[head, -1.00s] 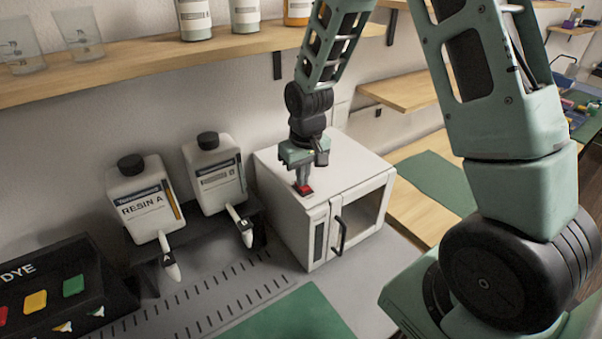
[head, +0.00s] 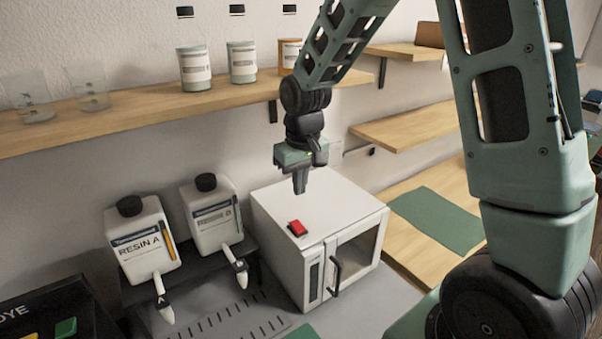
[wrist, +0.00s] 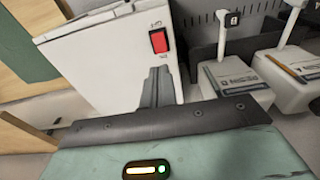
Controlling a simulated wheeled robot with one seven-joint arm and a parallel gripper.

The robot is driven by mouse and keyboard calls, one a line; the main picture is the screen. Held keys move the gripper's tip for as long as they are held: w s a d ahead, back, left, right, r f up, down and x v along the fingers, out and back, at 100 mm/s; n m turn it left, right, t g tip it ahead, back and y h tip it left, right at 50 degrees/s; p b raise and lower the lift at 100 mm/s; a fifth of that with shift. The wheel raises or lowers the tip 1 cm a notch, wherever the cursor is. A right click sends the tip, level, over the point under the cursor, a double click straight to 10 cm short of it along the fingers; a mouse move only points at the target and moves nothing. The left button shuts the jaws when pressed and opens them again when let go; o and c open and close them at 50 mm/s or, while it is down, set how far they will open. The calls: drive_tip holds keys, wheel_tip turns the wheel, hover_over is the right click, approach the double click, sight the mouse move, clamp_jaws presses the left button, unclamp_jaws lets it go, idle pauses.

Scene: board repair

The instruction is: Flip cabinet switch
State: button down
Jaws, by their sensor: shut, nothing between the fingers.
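The white cabinet (head: 348,225) stands on the grey bench in the head view, with a glass door and a dark handle at its front. Its red switch (head: 297,228) sits on the top face near the front left edge. The switch also shows in the wrist view (wrist: 158,41), with small markings at both ends that I cannot read. My gripper (head: 300,190) is shut and empty above the cabinet top, behind the switch and apart from it. In the wrist view the closed fingers (wrist: 157,85) point toward the cabinet top below the switch.
Two white resin bottles (head: 143,240) stand on a dark rack left of the cabinet. A wooden shelf (head: 130,122) with glass beakers and bottles runs along the wall above. A dye box (head: 60,305) is at the lower left. A green mat (head: 435,218) lies to the right.

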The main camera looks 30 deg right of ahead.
sight(296, 223)
drive_tip(key=shift+s+r, duration=0.15)
drive_tip(key=shift+r, duration=1.7)
drive_tip(key=shift+b, duration=0.3)
drive_tip(key=s+t+b, duration=0.1)
drive_tip(key=b, duration=0.5)
drive_tip(key=shift+s, duration=0.2)
drive_tip(key=w+f, duration=0.1)
drive_tip(key=f, duration=0.3)
drive_tip(key=w+f+p, duration=0.1)
drive_tip(key=f, duration=0.4)
drive_tip(key=w+f+p, duration=0.1)
drive_tip(key=f, duration=0.3)
drive_tip(key=shift+f, duration=0.4)
